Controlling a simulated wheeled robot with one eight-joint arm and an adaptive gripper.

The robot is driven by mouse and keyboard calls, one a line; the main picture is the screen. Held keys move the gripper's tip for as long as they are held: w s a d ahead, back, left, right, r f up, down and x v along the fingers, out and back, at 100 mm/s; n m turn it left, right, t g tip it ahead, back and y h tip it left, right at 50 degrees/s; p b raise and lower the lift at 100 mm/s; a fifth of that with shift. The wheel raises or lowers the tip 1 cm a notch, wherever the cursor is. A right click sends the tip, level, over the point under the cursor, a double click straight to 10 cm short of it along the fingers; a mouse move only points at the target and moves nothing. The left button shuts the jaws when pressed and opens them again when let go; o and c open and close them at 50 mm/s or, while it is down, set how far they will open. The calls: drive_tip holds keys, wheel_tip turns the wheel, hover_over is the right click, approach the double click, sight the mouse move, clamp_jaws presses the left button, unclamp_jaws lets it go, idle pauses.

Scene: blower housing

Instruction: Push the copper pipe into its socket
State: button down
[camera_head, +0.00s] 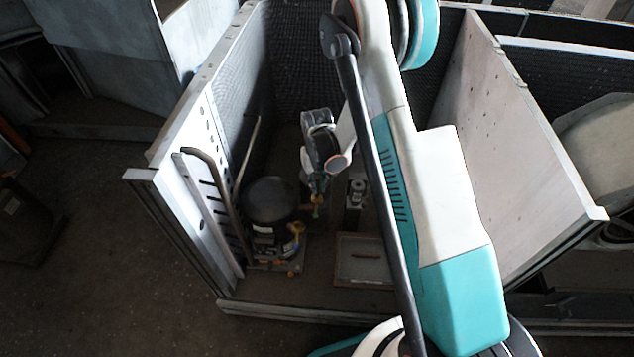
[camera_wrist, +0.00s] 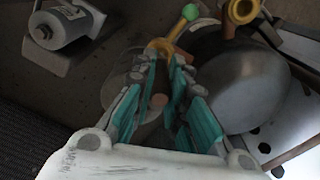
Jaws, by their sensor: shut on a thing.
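My gripper (camera_wrist: 160,64) is shut on a brass-coloured copper pipe (camera_wrist: 163,46), which shows between and just beyond the fingertips in the wrist view. The pipe has a green tip (camera_wrist: 190,12). In the head view my gripper (camera_head: 318,183) hangs inside the housing, with the green tip (camera_head: 316,213) below it. A ring-ended copper fitting (camera_wrist: 241,10), perhaps the socket, lies right of the green tip in the wrist view. The two look apart there. A yellow fitting (camera_head: 297,229) stands beside the black compressor in the head view. The socket's opening is not clear.
The dark domed compressor (camera_head: 270,200) stands close left of my gripper; its dome (camera_wrist: 240,80) fills the right of the wrist view. A slotted metal panel (camera_head: 205,190) bounds the left side. A grey cylinder (camera_wrist: 62,24) and a shallow tray (camera_head: 362,260) are on the floor.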

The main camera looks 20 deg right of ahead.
sight(317, 177)
drive_tip(key=shift+f, duration=1.3)
idle(2.2)
drive_tip(key=c, duration=1.5)
unclamp_jaws()
drive_tip(key=o, duration=0.5)
drive_tip(key=shift+c, duration=0.2)
drive_tip(key=shift+r+p, duration=1.55)
drive_tip(key=shift+r, duration=1.95)
